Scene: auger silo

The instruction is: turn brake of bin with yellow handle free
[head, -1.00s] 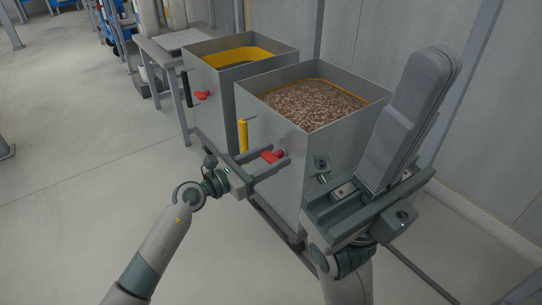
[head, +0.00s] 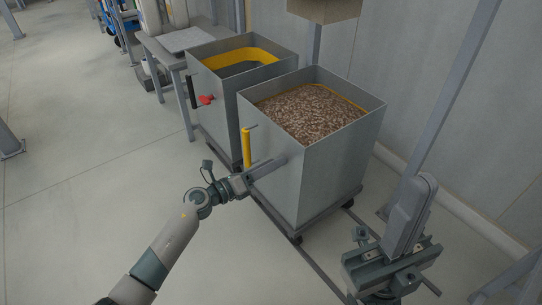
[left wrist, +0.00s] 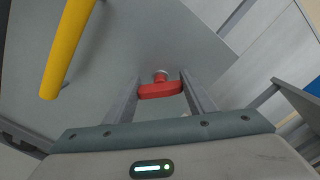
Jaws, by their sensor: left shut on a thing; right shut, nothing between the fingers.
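The near bin (head: 330,165) is a grey metal box with a yellow upright handle (head: 246,146) on its front; the handle also shows at upper left in the left wrist view (left wrist: 68,45). The red brake knob (left wrist: 160,90) sits on the bin's wall, between my left fingers. In the head view my left gripper (head: 281,160) hides this knob. My left gripper is shut on the red knob, its fingers on either side of the bar. My right gripper (head: 424,184) is shut and empty at lower right, apart from the bin.
The near bin is full of brown granules (head: 305,110) and stands on a wheeled base (head: 325,210). A second bin (head: 215,115) with a black handle (head: 191,90) and red knob (head: 206,100) stands behind it.

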